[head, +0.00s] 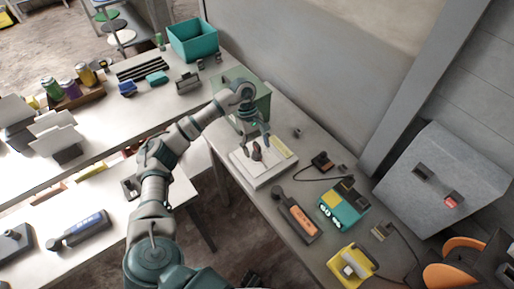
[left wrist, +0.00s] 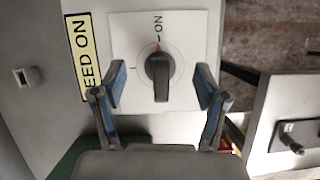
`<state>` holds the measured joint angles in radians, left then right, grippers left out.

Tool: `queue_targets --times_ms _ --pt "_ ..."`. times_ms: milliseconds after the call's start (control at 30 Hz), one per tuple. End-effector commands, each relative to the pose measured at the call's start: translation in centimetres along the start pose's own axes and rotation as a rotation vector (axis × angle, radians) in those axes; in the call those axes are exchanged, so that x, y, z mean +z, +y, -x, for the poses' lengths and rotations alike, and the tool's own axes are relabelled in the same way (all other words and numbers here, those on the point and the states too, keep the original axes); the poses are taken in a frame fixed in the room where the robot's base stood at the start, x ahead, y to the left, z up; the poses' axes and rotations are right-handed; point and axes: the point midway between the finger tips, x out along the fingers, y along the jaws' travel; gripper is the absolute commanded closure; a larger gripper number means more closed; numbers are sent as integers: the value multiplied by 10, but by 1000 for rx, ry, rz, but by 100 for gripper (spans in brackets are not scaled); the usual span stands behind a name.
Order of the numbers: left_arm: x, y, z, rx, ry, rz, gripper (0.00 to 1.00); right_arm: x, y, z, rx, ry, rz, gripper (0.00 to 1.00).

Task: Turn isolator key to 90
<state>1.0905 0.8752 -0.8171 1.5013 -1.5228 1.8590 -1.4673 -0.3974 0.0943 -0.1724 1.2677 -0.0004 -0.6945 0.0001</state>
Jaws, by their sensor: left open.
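The isolator key (left wrist: 158,78) is a dark rotary handle with a red mark at its tip, on a white plate (left wrist: 185,35). In the left wrist view the handle stands upright, its red mark toward the "ON" print. The key (head: 257,153) also shows in the head view, on a white box on the bench. My left gripper (head: 258,147) is over the box. In the left wrist view its fingers (left wrist: 160,85) are open, one on each side of the key, with a gap on both sides. My right gripper is not in view.
A yellow label (left wrist: 86,55) lies beside the plate. A green box (head: 262,100) stands behind the gripper. On the bench to the right are an orange-black tool (head: 297,218), a teal device (head: 343,204) and a yellow device (head: 352,265). A grey cabinet (head: 425,185) stands beyond.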

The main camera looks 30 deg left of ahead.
Motion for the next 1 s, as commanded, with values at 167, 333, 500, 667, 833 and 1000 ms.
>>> queue_targets --times_ms 167,333,500,667,833,1000 --pt "0 0 0 1 0 0 27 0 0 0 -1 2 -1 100" --pt "1 0 4 2 0 0 27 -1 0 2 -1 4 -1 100" --pt "4 0 11 2 0 -1 27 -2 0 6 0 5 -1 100" --pt "6 0 17 2 0 -1 27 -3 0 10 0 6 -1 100" --pt "9 0 23 2 0 -1 27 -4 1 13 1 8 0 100" --pt "11 0 29 3 0 -1 27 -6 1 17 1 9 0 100"
